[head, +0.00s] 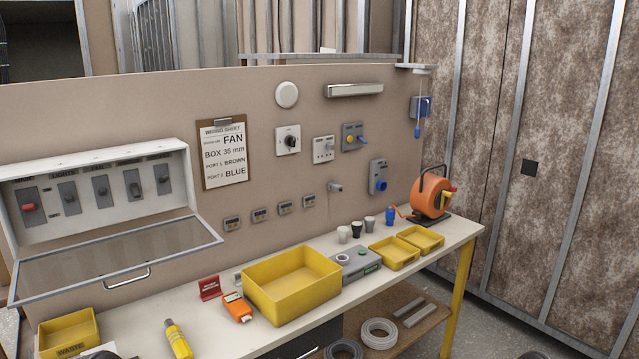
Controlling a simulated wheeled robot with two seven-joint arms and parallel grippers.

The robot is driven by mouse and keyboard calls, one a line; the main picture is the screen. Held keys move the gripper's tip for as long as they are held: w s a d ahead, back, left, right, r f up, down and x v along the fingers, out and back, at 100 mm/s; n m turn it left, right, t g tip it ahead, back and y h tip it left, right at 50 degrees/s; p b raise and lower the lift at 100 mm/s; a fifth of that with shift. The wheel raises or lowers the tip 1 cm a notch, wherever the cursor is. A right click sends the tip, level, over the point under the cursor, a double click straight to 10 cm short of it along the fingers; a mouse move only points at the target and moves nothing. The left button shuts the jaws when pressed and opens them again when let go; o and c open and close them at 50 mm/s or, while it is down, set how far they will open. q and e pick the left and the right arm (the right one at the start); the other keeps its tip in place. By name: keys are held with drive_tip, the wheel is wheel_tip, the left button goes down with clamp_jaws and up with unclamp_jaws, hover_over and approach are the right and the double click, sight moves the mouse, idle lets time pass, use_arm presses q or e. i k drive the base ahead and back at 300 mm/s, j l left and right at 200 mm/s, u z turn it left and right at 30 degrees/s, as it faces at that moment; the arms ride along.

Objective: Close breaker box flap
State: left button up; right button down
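The breaker box (180,165) is a white wall-mounted case at the left of the head view, with a row of several switches inside. One switch, at the far left, has a red lever (29,207). The flap (110,262) is a see-through panel in a grey frame. It is open, folded down and out from the box's lower edge. A metal handle (127,278) sits near its front edge. Neither of my grippers can be made out. Only small dark shapes show at the bottom edge of the picture.
An orange cable reel (431,194) stands at the far right end. Space before the flap looks clear.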

sight(12, 305)
drive_tip(key=j+z, duration=0.15)
drive_tip(key=j, duration=0.4)
drive_tip(key=k+j+z, duration=0.1)
drive_tip(key=j, duration=0.4)
drive_tip(key=k+j+z, duration=0.15)
drive_tip(key=j, duration=0.4)
drive_tip(key=k+j+z, duration=0.1)
drive_tip(key=j, duration=0.4)
drive_tip(key=k+j+z, duration=0.15)
drive_tip(key=j, duration=0.35)
drive_tip(key=k+j+z, duration=0.15)
drive_tip(key=j, duration=0.35)
drive_tip(key=k+j+z, duration=0.1)
drive_tip(key=j, duration=0.35)
drive_tip(key=k+j+z, duration=0.15)
drive_tip(key=j, duration=0.3)
drive_tip(key=k, duration=0.1)
